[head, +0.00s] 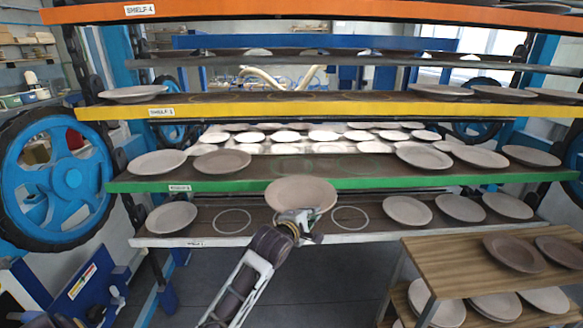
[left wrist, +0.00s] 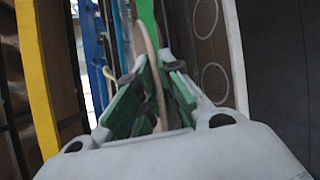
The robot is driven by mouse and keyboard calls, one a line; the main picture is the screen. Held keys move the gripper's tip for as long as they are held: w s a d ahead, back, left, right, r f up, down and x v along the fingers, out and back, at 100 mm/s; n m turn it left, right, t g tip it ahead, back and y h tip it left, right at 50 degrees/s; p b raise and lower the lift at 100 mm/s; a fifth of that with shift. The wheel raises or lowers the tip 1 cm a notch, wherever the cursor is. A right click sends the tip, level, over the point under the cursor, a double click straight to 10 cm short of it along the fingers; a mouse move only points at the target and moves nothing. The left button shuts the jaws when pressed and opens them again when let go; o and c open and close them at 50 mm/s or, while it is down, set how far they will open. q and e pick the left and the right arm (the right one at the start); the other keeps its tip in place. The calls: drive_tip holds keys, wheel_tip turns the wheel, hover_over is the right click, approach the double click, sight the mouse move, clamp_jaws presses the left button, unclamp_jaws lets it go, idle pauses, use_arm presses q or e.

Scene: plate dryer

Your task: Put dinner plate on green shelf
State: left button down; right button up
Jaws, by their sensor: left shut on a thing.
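My left gripper (head: 301,220) is shut on the near rim of a tan dinner plate (head: 299,193). In the left wrist view the plate (left wrist: 153,70) shows edge-on between the green-padded fingers of the gripper (left wrist: 152,95). In the head view the plate is in front of the green shelf's edge (head: 240,179) and overlaps it; I cannot tell whether they touch. The green shelf carries plates at its left (head: 222,161) and right (head: 424,156), with a free stretch between them marked by faint rings. My right gripper is out of view.
The yellow shelf (head: 300,108) lies above the green one. Below is a white-edged shelf (head: 240,240) with plates and empty ring marks. A wooden rack (head: 450,252) with several plates stands at the lower right. A large blue wheel (head: 58,180) is at the left.

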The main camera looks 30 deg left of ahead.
use_arm(q)
drive_tip(key=w+a+r+n+y, duration=0.1)
drive_tip(key=w+a+r, duration=0.2)
drive_tip(key=a+r, duration=0.75)
drive_tip(key=w+a+r+y, duration=0.1)
drive_tip(key=w+a+r, duration=0.45)
drive_tip(key=a, duration=0.75)
drive_tip(key=s+f+m+h, duration=0.1)
drive_tip(key=h, duration=0.1)
drive_tip(key=s+f+m+h, duration=0.1)
drive_tip(key=f+m+h, duration=0.1)
drive_tip(key=s+d+f+m+h+p, duration=0.1)
drive_tip(key=f, duration=0.1)
drive_tip(key=shift+h, duration=0.4)
